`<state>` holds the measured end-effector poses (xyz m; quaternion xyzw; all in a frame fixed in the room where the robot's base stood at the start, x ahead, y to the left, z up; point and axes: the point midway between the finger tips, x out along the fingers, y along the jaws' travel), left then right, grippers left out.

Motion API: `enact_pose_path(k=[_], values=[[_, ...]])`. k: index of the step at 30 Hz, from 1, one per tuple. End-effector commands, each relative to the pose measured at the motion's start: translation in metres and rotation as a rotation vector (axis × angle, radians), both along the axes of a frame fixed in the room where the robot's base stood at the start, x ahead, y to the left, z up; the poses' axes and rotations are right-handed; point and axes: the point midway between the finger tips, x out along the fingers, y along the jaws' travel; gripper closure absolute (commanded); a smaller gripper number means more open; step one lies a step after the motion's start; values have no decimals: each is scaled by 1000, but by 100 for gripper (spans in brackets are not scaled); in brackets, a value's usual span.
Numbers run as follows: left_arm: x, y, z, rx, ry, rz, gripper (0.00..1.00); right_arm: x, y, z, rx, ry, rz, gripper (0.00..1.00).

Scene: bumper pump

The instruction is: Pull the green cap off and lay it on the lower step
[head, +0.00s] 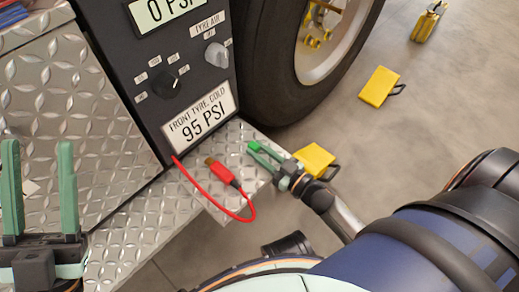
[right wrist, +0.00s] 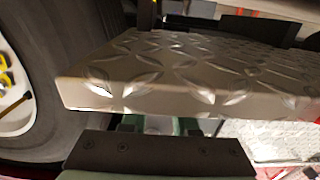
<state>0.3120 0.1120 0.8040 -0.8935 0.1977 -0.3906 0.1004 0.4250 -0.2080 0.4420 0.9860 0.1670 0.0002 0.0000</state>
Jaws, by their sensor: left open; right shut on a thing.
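The small bright green cap (head: 254,147) is at the fingertips of my right gripper (head: 262,153) in the head view. That gripper is shut on it, over or at the right edge of the lower step (head: 130,245). I cannot tell whether the cap touches the metal. The step is a diamond-plate ledge, seen close up in the right wrist view (right wrist: 190,80), where the fingers are mostly hidden and the cap does not show. My left gripper (head: 40,185) is open and empty at the left, its two teal fingers pointing up.
A red hose with a red and black end (head: 223,173) lies on the step and loops over its edge. A pump panel (head: 165,75) stands behind it. The tyre (head: 265,75) is beside the step. Yellow chocks (head: 380,87) lie on the floor. The step's left part looks clear.

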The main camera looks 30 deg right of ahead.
Motion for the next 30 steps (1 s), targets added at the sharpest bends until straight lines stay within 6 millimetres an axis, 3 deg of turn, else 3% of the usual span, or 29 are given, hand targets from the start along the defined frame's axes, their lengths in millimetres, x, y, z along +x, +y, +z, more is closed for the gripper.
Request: enact_pose_path(k=[2, 3, 12, 22, 30], values=[[0, 0, 0, 0, 1, 0, 50, 0, 0, 0, 0, 0, 0, 100], [0, 0, 0, 1, 1, 0, 50, 0, 0, 0, 0, 0, 0, 69], [0, 0, -1, 6, 2, -1, 50, 0, 0, 0, 0, 0, 0, 37], [0, 1, 2, 5, 2, 0, 50, -6, -2, 1, 0, 3, -1, 37], [0, 3, 22, -11, 0, -6, 50, -54, -19, 2, 0, 6, -1, 37]])
